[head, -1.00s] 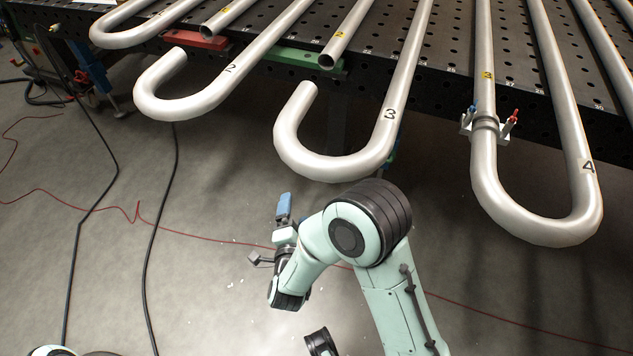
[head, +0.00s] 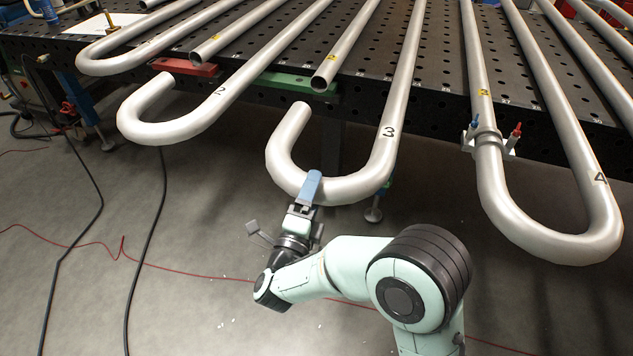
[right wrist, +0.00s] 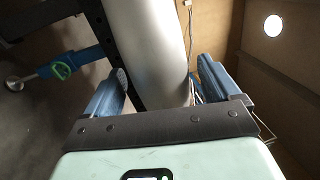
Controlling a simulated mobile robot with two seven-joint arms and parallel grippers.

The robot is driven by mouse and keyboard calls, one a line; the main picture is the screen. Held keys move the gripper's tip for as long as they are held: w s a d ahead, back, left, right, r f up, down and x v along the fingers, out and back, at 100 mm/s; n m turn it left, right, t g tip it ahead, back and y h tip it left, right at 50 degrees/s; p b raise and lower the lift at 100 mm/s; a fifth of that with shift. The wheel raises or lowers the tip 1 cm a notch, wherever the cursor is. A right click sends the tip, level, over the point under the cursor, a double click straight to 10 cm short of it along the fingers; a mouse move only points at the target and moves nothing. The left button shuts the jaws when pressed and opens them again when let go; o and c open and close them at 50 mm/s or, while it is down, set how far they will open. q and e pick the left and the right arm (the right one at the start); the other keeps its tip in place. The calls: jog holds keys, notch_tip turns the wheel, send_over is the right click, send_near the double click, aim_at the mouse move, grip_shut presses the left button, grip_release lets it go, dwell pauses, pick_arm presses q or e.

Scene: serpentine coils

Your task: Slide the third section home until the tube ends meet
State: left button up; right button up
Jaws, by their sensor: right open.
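The third section (head: 377,165) is a grey steel U-bend marked 3, overhanging the table's front edge. Its short open end (head: 300,110) stands apart from the open straight tube end with a yellow label (head: 322,82), with a visible gap. My right gripper (head: 311,180) is at the bottom of this bend, its blue finger overlapping the tube. In the right wrist view a grey tube (right wrist: 150,45) lies between the two blue fingers (right wrist: 160,75). They are open, with room visible on the left side. Contact cannot be told. My left gripper is out of view.
The bend marked 2 (head: 190,127) also stands apart from its facing tube (head: 215,45). The bend marked 4 (head: 590,215) has a clamp (head: 487,140) at its joint. Red (head: 185,68) and green (head: 290,83) blocks sit at the edge of the perforated table (head: 440,105). Cables lie on the floor.

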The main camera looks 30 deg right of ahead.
jog(key=shift+x, duration=1.55)
jog(key=shift+c, duration=0.4)
grip_shut()
jog(key=shift+s+a+f+b, duration=0.1)
jog(key=shift+a+f+b, duration=0.15)
jog(key=shift+b, duration=0.1)
jog(key=shift+s+a+r, duration=0.1)
jog(key=shift+s+a, duration=0.2)
jog(key=shift+a, duration=0.05)
jog(key=shift+o, duration=0.4)
grip_release()
jog(key=shift+s, duration=0.1)
